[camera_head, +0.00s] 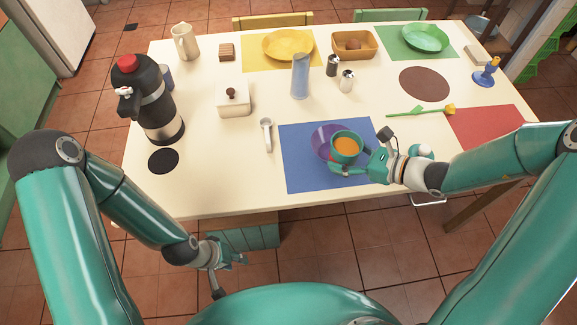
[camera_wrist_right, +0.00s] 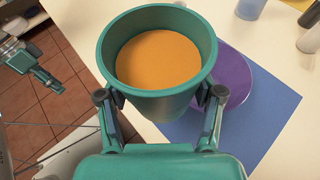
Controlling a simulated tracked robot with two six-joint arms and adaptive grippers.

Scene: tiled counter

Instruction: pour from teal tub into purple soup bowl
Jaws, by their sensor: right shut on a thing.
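The teal tub (camera_head: 345,149) holds orange contents and is upright above the near-right side of the purple soup bowl (camera_head: 322,139). My right gripper (camera_head: 352,170) is shut on the tub. In the right wrist view the tub (camera_wrist_right: 158,103) sits between the two fingers of my right gripper (camera_wrist_right: 160,98), its orange surface level. The purple bowl (camera_wrist_right: 236,80) shows partly behind the tub there, on the blue mat; the tub hides the rest of it. My left gripper (camera_head: 236,260) hangs empty below the table's near edge at the left, its fingers apart.
The blue mat (camera_head: 300,172) lies under the bowl. A blue vase (camera_head: 300,76) and two shakers stand behind. A yellow flower (camera_head: 447,109) lies right.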

